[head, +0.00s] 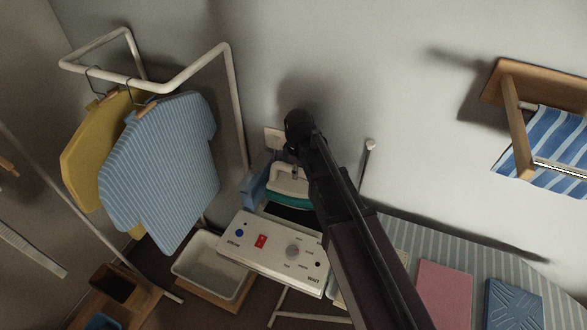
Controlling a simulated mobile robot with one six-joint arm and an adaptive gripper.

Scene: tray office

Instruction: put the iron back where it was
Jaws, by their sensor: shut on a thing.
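The iron (287,184), white on top with a teal lower body, is just behind a white control unit (271,246), above or on its dark resting plate (288,213). Whether the iron touches the plate cannot be told. My dark arm comes up from the bottom right, and my gripper (304,160) is at the right side of the iron's handle, shut on the iron. The fingers are mostly hidden by my own wrist and arm, which also cover the iron's right part.
A blue upright piece (256,183) stands left of the iron. A white rail (228,85) holds a striped shirt (165,170) and a yellow garment (83,165). A white bin (211,268) is left of the unit. A striped board (455,245) with folded cloths lies right.

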